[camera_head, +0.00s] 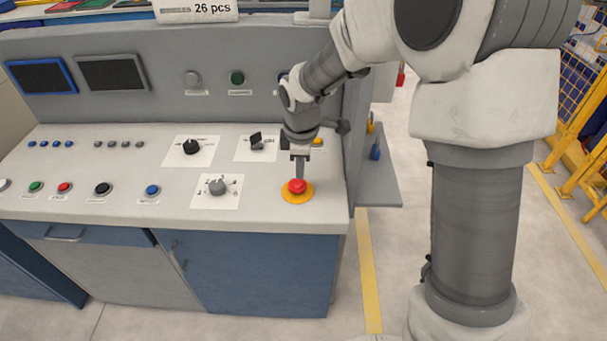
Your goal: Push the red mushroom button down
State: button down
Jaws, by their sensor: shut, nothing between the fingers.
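The red mushroom button (297,187) sits on a round yellow base near the right front corner of the grey control panel (130,213). My gripper (299,180) points straight down over it, shut and with nothing held. Its fingertips are at the top of the red button, at its back edge in the picture. They look very close or touching, but I cannot tell whether they press on it or how far down the button is.
A grey rotary knob (217,187) on a white label stands left of the button. A blue button (152,190) and a black rotary switch (191,147) lie further left. The panel's upright back wall (160,102) rises behind. Open floor lies to the right.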

notch_tip(320, 180, up, 8)
jog(key=s, duration=0.1)
jog(key=shift+s, duration=0.1)
jog(key=shift+r, duration=0.1)
dwell(0.3)
jog(key=s+d+r+m+t, duration=0.2)
jog(key=s+d+r+m, duration=0.6)
jog(key=s+d+r, duration=0.15)
jog(key=s+d+m, duration=0.2)
jog(key=s+m, duration=0.2)
jog(key=s, duration=0.2)
jog(key=s+d+m+t, duration=0.1)
jog(key=s+d+m, duration=0.1)
jog(key=s+m, duration=0.3)
jog(key=shift+s+d+m, duration=0.3)
jog(key=shift+s+d, duration=0.05)
jog(key=shift+s, duration=0.65)
jog(key=shift+s, duration=0.1)
